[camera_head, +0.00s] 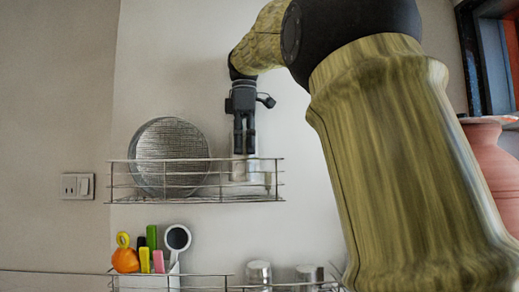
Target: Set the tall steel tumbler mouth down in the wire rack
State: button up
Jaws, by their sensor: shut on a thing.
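The wire rack (225,200) is mounted on the wall, left of the picture's middle. My gripper (245,152) points straight down over the right part of this rack. It is shut on the tall steel tumbler (239,171), a shiny, pale shape just under the fingers and behind the rack's front wires. The tumbler looks upright and within the rack. I cannot tell which way its mouth faces or whether its end touches the rack floor.
A round ribbed steel plate (170,155) stands in the rack's left part. Below are a utensil holder (150,282) with colourful handles and two steel cups (258,272) on a lower wire shelf. A clay pot (495,165) stands at right, behind my arm.

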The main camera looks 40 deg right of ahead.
aim_at(245, 132)
jog(key=shift+w+a+f+b, duration=0.1)
jog(key=shift+f+b, duration=0.25)
jog(key=shift+f, duration=0.45)
jog(key=shift+w+a+f+b, duration=0.1)
jog(key=shift+f+b, duration=0.2)
jog(key=shift+f, duration=0.5)
jog(key=shift+s+d+f, duration=0.15)
jog(key=shift+d+f, duration=0.3)
jog(key=shift+a, duration=0.1)
jog(key=shift+a, duration=0.1)
jog(key=o, duration=1.7)
jog(key=shift+r, duration=0.1)
jog(key=shift+s+r, duration=0.1)
jog(key=shift+r, duration=3.65)
